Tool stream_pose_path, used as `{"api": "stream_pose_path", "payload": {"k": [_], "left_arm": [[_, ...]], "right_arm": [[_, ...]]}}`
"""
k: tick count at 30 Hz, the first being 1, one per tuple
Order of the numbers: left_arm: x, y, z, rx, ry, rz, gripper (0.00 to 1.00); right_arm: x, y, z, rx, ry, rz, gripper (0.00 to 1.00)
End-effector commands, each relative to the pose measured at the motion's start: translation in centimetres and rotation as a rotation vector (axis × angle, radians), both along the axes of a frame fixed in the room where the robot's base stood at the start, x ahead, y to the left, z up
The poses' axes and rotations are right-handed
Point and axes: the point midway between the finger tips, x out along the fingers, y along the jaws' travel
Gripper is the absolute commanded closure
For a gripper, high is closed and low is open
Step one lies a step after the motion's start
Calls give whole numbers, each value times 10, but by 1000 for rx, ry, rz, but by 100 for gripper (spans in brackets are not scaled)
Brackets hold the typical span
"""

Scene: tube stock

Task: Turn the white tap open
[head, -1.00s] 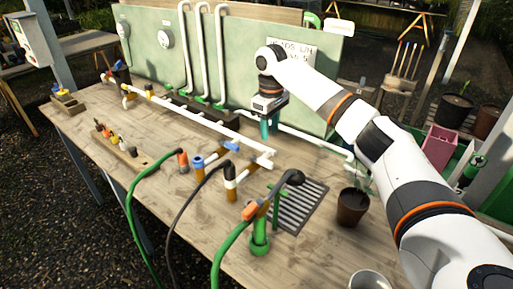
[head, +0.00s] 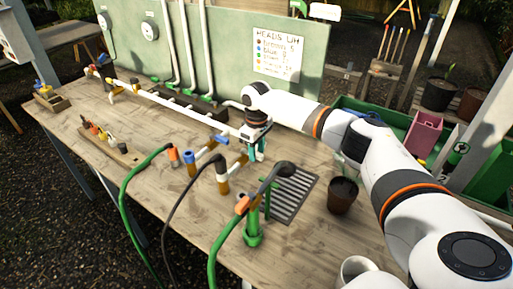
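The white pipe (head: 178,104) runs along the bench with coloured taps on it. A blue tap handle (head: 218,139) sits near its right end. The white tap is at that end, beside the blue one, and is mostly hidden behind my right gripper. My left gripper is not in view.
A dark pot (head: 342,195) and a white cup (head: 356,268) are to the right. A green board with a sign (head: 278,53) stands behind.

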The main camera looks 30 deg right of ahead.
Motion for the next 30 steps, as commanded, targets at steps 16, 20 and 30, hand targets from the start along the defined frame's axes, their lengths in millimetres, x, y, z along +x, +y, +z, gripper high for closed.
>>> {"api": "stream_pose_path", "payload": {"k": [16, 20, 30], "left_arm": [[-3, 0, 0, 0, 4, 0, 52], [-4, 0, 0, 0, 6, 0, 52], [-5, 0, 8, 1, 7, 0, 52]], "right_arm": [[0, 0, -1, 0, 0, 0, 100], [0, 0, -1, 0, 0, 0, 100], [-2, -2, 0, 2, 1, 55, 100]]}}
